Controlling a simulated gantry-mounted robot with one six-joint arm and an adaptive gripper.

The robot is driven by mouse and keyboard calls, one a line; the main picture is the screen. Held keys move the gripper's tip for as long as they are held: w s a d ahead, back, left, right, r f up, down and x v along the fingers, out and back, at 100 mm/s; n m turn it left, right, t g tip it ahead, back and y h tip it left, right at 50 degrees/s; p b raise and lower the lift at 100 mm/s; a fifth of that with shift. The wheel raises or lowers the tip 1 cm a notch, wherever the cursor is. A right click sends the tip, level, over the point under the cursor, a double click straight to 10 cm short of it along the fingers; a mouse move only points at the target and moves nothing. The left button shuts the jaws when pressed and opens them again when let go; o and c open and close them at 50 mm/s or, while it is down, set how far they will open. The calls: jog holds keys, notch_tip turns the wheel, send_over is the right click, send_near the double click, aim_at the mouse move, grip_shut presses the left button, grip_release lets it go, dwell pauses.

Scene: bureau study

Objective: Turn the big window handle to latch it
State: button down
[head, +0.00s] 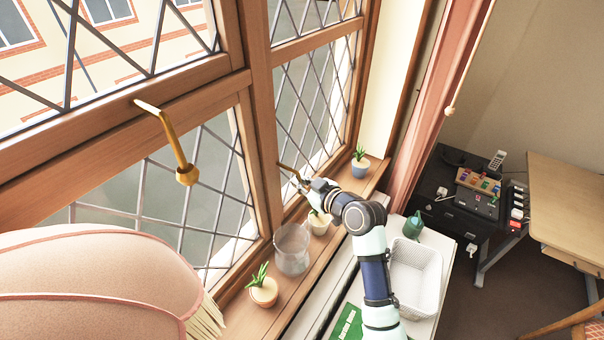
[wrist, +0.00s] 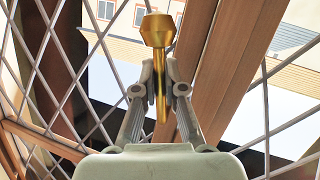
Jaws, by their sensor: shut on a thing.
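A gold window handle shows in the wrist view (wrist: 157,32), with a faceted knob at the top and a slim rod running down between my fingers. My gripper (wrist: 160,80) is shut on that rod, below the knob. In the head view my gripper (head: 303,183) is at the farther wooden window frame (head: 262,120), where a small part of the handle (head: 287,171) shows; the rest is hidden by my gripper. A second gold handle (head: 180,150) hangs down, slightly slanted, on the nearer window, apart from my gripper.
The sill holds a glass jar (head: 292,250) and potted plants: near (head: 263,292), middle (head: 319,224), far (head: 360,168). A white basket (head: 416,272) and green watering can (head: 413,227) stand right of my arm. A pink padded object (head: 90,285) fills the lower left. A curtain (head: 440,100) hangs right.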

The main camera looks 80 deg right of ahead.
jog(key=shift+w+a+m+y+p, duration=0.2)
jog(key=shift+a+m+y+p, duration=0.2)
jog(key=shift+m+p, duration=0.25)
jog(key=c, duration=1.2)
grip_release()
jog(key=v, duration=1.2)
jog(key=shift+s, duration=0.1)
